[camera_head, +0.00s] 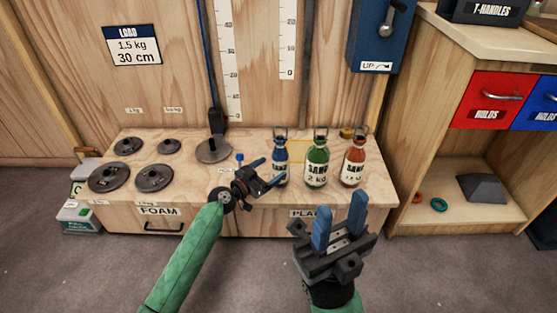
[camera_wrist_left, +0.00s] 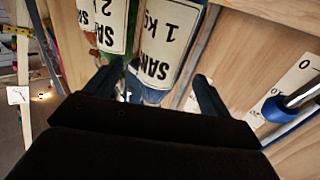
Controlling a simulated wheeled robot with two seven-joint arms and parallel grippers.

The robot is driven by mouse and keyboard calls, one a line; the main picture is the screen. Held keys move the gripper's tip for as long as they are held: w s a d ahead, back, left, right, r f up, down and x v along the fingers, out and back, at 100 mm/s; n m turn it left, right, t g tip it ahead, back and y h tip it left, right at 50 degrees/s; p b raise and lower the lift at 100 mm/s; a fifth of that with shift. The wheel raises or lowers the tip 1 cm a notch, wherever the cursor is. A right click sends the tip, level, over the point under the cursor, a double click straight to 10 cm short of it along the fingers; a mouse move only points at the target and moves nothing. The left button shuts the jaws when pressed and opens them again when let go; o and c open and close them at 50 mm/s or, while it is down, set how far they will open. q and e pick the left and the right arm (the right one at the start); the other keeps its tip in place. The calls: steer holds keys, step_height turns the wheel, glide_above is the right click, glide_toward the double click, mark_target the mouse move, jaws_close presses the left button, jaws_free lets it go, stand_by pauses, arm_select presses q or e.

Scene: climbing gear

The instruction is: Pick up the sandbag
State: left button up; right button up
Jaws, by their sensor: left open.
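Three bottle-shaped sandbags with top loops stand in a row on the wooden bench: a blue one (camera_head: 281,168), a green one marked 2 kg (camera_head: 316,164) and a red one (camera_head: 354,163). My left gripper (camera_head: 268,171) is open, close against the left front of the blue sandbag. In the left wrist view, the blue sandbag's label (camera_wrist_left: 166,42) reads 1 kg and lies ahead between the two fingers; contact cannot be told. The green sandbag (camera_wrist_left: 117,38) is just beside it. My right gripper (camera_head: 339,216) is open and empty, in front of the bench.
The wooden bench (camera_head: 225,190) carries several grey weight discs (camera_head: 110,177) at the left and a disc on a hanger (camera_head: 213,149). A blue crank box (camera_head: 378,35) is on the wall. A shelf unit with red (camera_head: 492,98) and blue drawers stands right.

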mark_target(284, 157)
arm_select(q)
steer(key=shift+r+b+x, duration=0.2)
steer(key=shift+b+x, duration=0.05)
steer(key=shift+x, duration=1.6)
steer(key=shift+r+b+x, duration=0.2)
steer(key=shift+x, duration=1.7)
steer(key=shift+w+a, duration=0.15)
steer(key=c, duration=1.8)
steer(key=shift+r, duration=0.15)
